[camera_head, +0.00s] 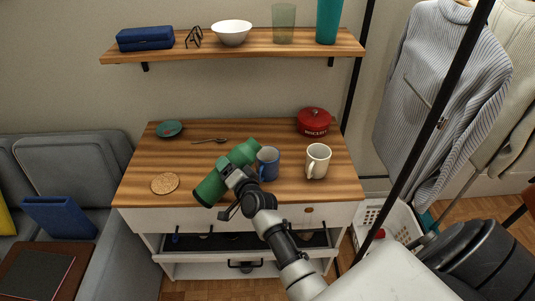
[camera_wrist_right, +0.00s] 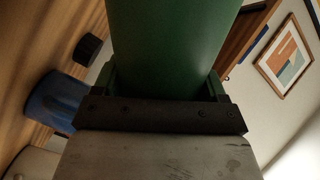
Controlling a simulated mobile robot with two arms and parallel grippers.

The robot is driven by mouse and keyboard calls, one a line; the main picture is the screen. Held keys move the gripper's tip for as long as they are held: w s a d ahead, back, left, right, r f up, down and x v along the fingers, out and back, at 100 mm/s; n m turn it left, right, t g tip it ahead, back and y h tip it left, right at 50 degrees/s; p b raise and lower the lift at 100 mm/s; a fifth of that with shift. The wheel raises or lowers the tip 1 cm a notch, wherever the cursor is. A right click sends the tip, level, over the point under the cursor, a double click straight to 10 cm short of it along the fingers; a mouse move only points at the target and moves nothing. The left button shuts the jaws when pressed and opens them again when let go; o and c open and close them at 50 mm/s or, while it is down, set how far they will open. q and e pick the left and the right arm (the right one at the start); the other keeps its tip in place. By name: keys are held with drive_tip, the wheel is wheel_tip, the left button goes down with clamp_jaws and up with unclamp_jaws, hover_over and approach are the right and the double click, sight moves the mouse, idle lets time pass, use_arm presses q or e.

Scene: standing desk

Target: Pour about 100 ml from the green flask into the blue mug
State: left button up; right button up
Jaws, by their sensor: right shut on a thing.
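The green flask (camera_head: 211,188) is held in the air over the desk front, tilted far over, with its upper right end beside and slightly above the rim of the blue mug (camera_head: 268,165). My right gripper (camera_head: 232,173) is shut on the flask around its middle. In the right wrist view the flask (camera_wrist_right: 175,45) fills the upper middle between the fingers, and the blue mug (camera_wrist_right: 52,100) shows at the left. The mug stands upright on the desk. I cannot see any liquid stream or the mug's contents. My left gripper is not in view.
A cream mug (camera_head: 318,160) stands right of the blue mug, with a red lidded pot (camera_head: 313,121) behind. A cork coaster (camera_head: 165,183), a spoon (camera_head: 210,140) and a teal dish (camera_head: 169,129) lie left. A wooden shelf (camera_head: 262,47) hangs above.

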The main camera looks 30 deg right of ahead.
sight(238, 162)
drive_tip(key=shift+r, duration=0.15)
drive_tip(key=shift+d+r+n+p, duration=0.35)
drive_tip(key=shift+r+n+p, duration=0.4)
drive_tip(key=shift+p, duration=0.1)
drive_tip(key=shift+w+d+r+n+h+p, duration=0.15)
drive_tip(key=shift+d+r+n+p, duration=0.2)
drive_tip(key=shift+r+n+p, duration=0.25)
drive_tip(key=shift+s+d+r+n+h+p, duration=0.15)
drive_tip(key=shift+d+r+n+p, duration=0.2)
drive_tip(key=shift+n+p, duration=0.25)
drive_tip(key=shift+w+a+r+n+t+p, duration=0.1)
drive_tip(key=shift+r+n+t+p, duration=0.15)
drive_tip(key=shift+n, duration=1.2)
drive_tip(key=shift+f+n, duration=0.15)
drive_tip(key=shift+n, duration=0.55)
drive_tip(key=n, duration=0.2)
drive_tip(key=shift+w+d+f+n+t, duration=0.1)
drive_tip(key=shift+d+f+n+t, duration=0.15)
drive_tip(key=shift+n+t, duration=0.15)
